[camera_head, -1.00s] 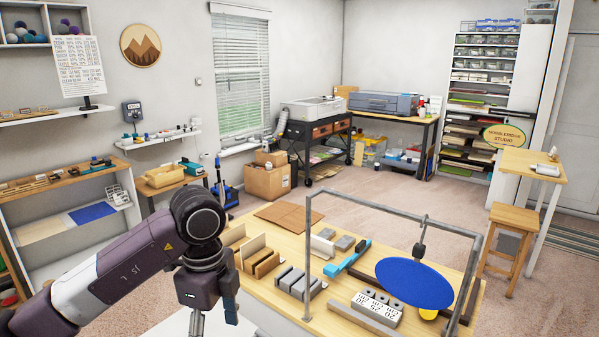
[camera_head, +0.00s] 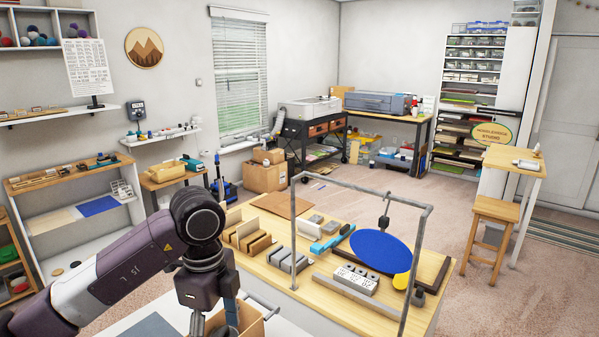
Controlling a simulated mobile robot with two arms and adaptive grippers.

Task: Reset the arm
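My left arm comes in from the lower left, bent at a dark round joint, with the wrist pointing down. My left gripper (camera_head: 207,325) is at the bottom edge, and its fingertips are cut off or hidden, so I cannot tell if it is open. It hangs in front of an open cardboard box (camera_head: 252,325) at the near side of the wooden table (camera_head: 345,313). My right arm and gripper are not in view.
The table carries a grey metal frame (camera_head: 360,190), a blue oval disc (camera_head: 381,251), a weight block (camera_head: 355,283) and several slotted holders (camera_head: 287,259). A wooden stool (camera_head: 495,212) stands at right. Carpet (camera_head: 530,290) at right is clear.

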